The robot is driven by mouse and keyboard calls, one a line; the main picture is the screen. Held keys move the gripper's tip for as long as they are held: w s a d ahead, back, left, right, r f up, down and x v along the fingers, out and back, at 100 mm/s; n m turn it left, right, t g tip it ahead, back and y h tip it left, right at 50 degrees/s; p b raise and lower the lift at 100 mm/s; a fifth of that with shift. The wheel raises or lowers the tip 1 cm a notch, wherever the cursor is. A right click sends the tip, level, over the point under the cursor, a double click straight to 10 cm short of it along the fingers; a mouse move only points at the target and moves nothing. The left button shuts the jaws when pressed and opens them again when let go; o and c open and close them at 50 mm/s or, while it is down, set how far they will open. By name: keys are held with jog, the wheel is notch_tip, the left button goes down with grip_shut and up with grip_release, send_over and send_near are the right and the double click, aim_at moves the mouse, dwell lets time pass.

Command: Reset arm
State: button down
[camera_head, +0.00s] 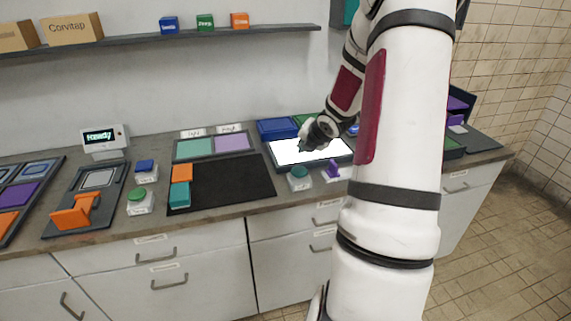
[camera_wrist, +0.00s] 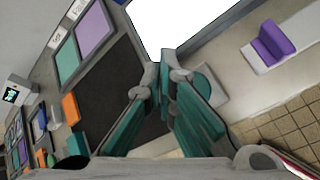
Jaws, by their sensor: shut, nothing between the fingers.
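My gripper (camera_wrist: 165,80) shows in the wrist view with its two teal-padded fingers shut and nothing between the tips. In the head view my gripper (camera_head: 305,145) hangs over the bright white panel (camera_head: 318,155) on the counter, partly hidden by my own arm. In the wrist view the white panel (camera_wrist: 180,18) lies just beyond the fingertips. I cannot tell whether the fingertips touch it. My arm is extended forward over the counter, and its upper links cover much of the right of the head view.
The dark mat (camera_head: 232,180) holds an orange block (camera_head: 181,173) and a teal block (camera_head: 180,195). A green button (camera_head: 299,176) and a purple switch (camera_head: 333,169) stand before the panel. A display (camera_head: 103,139) and an orange lever (camera_head: 75,213) stand left. A shelf (camera_head: 150,41) runs above.

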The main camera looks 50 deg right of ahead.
jog(key=s+a+r+m+g+h, duration=0.1)
jog(key=s+a+r+m+g, duration=0.1)
jog(key=a+r+m, duration=1.15)
jog(key=s+a+r+m+y, duration=0.1)
jog(key=s+a+m, duration=0.1)
jog(key=s+a, duration=0.4)
jog(key=s+a+r+m+y, duration=0.2)
jog(key=s+a, duration=0.4)
jog(key=a, duration=0.7)
jog(key=s+a+r+m+g+y, duration=0.1)
jog(key=s+a+r+m+y, duration=0.1)
jog(key=s+a+m, duration=0.2)
jog(key=s+a, duration=0.3)
jog(key=a, duration=0.2)
jog(key=shift+a, duration=0.15)
